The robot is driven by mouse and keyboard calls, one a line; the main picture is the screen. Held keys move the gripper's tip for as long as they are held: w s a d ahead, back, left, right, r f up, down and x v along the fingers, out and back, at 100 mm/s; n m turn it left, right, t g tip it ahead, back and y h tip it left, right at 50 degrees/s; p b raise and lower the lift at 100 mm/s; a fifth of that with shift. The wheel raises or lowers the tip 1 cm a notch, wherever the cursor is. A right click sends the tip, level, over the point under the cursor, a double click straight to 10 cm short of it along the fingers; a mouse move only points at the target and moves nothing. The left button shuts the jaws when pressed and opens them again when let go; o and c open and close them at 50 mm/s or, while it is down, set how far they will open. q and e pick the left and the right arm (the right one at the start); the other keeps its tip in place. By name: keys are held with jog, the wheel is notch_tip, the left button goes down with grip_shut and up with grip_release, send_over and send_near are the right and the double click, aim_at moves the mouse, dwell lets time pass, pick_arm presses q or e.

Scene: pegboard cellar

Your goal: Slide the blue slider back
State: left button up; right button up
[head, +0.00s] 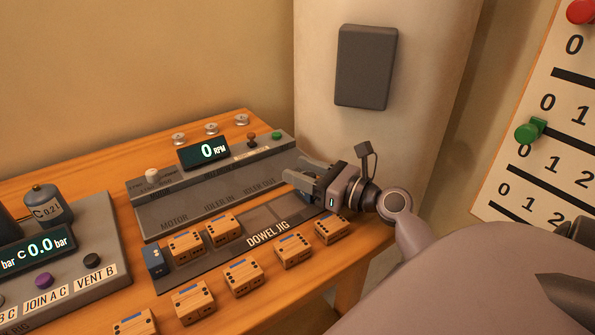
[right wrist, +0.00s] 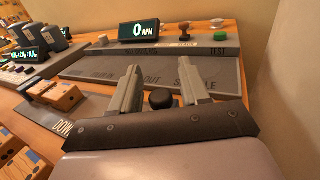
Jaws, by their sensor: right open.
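I see no slider that is clearly blue in either view. A board (head: 540,130) with numbered black slots stands at the right edge of the head view. A red knob (head: 580,11) and a green knob (head: 529,132) sit on it; its right part is cut off. My right gripper (head: 297,175) is open over the right end of the grey bench panel, well left of the board. In the right wrist view its fingers (right wrist: 160,75) are apart, with a dark round knob (right wrist: 160,99) showing between them. My left gripper is not in view.
The wooden bench holds a grey panel with an RPM display (head: 204,152), a dowel jig (head: 225,255) with several wooden blocks, and a pressure panel (head: 95,245) at left. A dark blue block (head: 155,262) is by the jig. A dark plate (head: 366,67) hangs on the pillar.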

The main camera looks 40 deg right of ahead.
grip_shut()
jog(key=d, duration=0.6)
jog(key=shift+s+d, duration=0.4)
jog(key=shift+d, duration=0.35)
grip_release()
jog(key=v, duration=0.7)
jog(key=shift+b, duration=0.3)
jog(key=shift+s+d+r, duration=0.1)
jog(key=shift+r, duration=0.05)
